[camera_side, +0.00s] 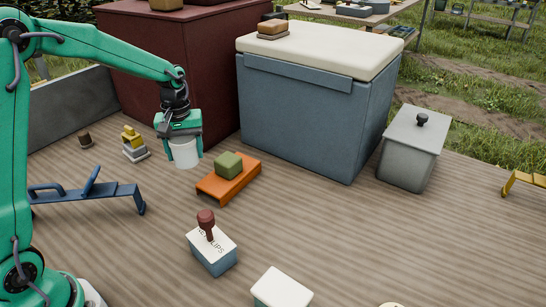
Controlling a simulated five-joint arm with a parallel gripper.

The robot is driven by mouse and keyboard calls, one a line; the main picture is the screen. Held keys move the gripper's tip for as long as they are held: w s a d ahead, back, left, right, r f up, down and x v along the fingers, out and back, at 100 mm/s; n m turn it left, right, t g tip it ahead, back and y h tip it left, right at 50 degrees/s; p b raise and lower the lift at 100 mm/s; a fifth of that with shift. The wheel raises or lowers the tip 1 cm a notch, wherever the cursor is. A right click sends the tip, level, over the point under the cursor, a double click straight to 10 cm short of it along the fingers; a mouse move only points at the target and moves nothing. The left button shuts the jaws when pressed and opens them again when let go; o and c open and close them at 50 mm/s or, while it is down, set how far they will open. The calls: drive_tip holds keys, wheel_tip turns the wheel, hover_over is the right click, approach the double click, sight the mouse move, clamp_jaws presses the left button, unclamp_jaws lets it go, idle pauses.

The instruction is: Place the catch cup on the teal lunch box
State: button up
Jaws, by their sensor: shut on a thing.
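The catch cup (184,155) is white and hangs roughly upright in my gripper (181,143), which is shut on it. The cup is above the wooden deck, left of the low orange stand. Its contents cannot be seen. A small box with a pale lid and blue-teal sides (281,291) is cut by the bottom edge and looks like the teal lunch box, though I cannot be sure. A similar box (212,254) marked with lettering stands left of it with a dark red knobbed object on top. My gripper is well behind both boxes.
The orange stand (221,189) carries a green block (228,164). A yellow item (132,138) and blue bench (88,192) are at left. A large blue-grey cooler (306,112), red cabinet (196,50) and grey box (408,155) stand behind. The right front deck is mostly clear.

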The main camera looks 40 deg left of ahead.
drive_tip(key=s+d+r+m, duration=0.2)
drive_tip(key=s+d, duration=0.1)
drive_tip(key=d, duration=1)
drive_tip(key=s+d+r+m, duration=0.3)
drive_tip(key=d, duration=1)
drive_tip(key=s+d+r+m, duration=0.2)
drive_tip(key=s+d, duration=0.6)
drive_tip(key=s, duration=0.2)
drive_tip(key=s+d+r+m, duration=0.1)
drive_tip(key=s+d+m, duration=0.1)
drive_tip(key=s+d, duration=0.6)
drive_tip(key=shift+s+r+m, duration=0.3)
drive_tip(key=shift+s+r, duration=0.1)
drive_tip(key=shift+s, duration=0.6)
drive_tip(key=shift+w+d, duration=0.1)
hover_over(283, 290)
wheel_tip(283, 290, down, 7)
drive_tip(key=shift+f, duration=2.05)
drive_tip(key=shift+f, duration=0.1)
